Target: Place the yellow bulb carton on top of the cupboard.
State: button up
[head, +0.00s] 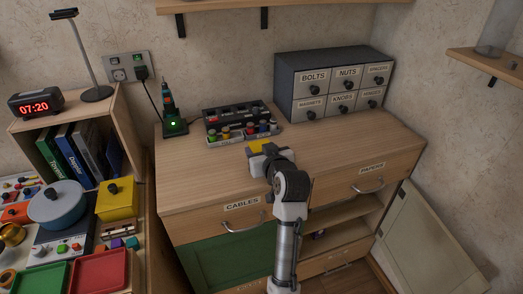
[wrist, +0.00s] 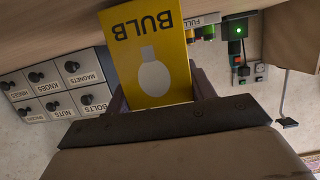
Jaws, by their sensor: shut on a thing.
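The yellow bulb carton (wrist: 152,35) is between the fingers of my gripper (wrist: 160,98) in the wrist view, its BULB face towards the camera and upside down in the picture. In the head view only a small yellow part of the carton (head: 257,145) shows past my gripper (head: 267,152); my arm hides the rest. The wooden cupboard (head: 350,150) has drawers labelled CABLES and PAPERS and a green door below. My gripper is over the front part of its top. Whether the carton touches the top cannot be told.
A grey drawer unit (head: 333,85) stands at the back right of the cupboard top. A black tray of small coloured items (head: 237,118) and a charger with a green light (head: 173,127) stand at the back left. The right and front left of the top are clear.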

jog(key=shift+f, duration=0.35)
jog(key=o, duration=1)
jog(key=shift+r, duration=0.1)
